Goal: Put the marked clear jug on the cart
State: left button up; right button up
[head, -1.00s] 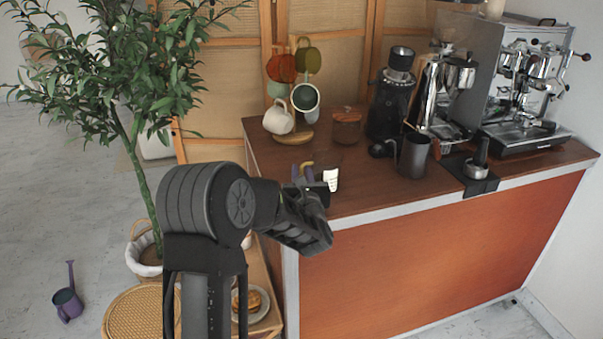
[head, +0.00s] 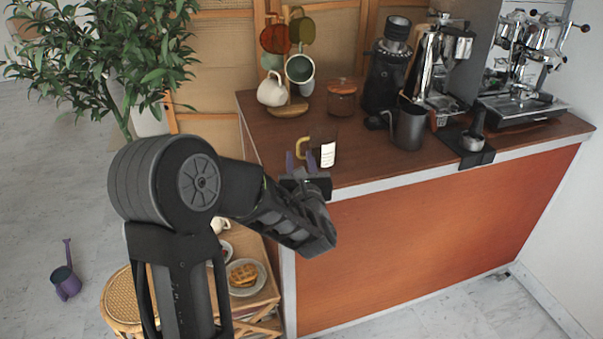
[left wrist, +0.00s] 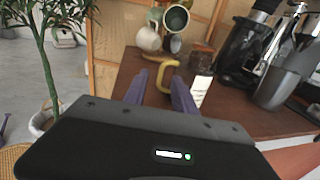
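The clear jug (head: 328,154) has a white label and a yellow handle (head: 301,148). It looks upright on the wooden cart top (head: 370,168), near the front left corner. Its glass walls are hard to make out. In the left wrist view the yellow handle (left wrist: 173,64) and white label (left wrist: 201,88) show just beyond my fingers. My left gripper (head: 301,160) is at the handle side of the jug. Its two purple fingers stand apart in the left wrist view (left wrist: 162,84), with the handle beyond and partly between them. Contact is unclear. My right gripper is not in view.
Behind the jug are a mug stand (head: 288,110) and a lidded brown glass jar (head: 342,98). A dark metal pitcher (head: 409,127), a grinder (head: 388,75) and an espresso machine (head: 520,95) stand to the right. A low shelf with a waffle plate (head: 246,277) is below left.

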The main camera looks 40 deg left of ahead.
pick_arm(q)
jog(key=v, duration=0.4)
dwell(0.5)
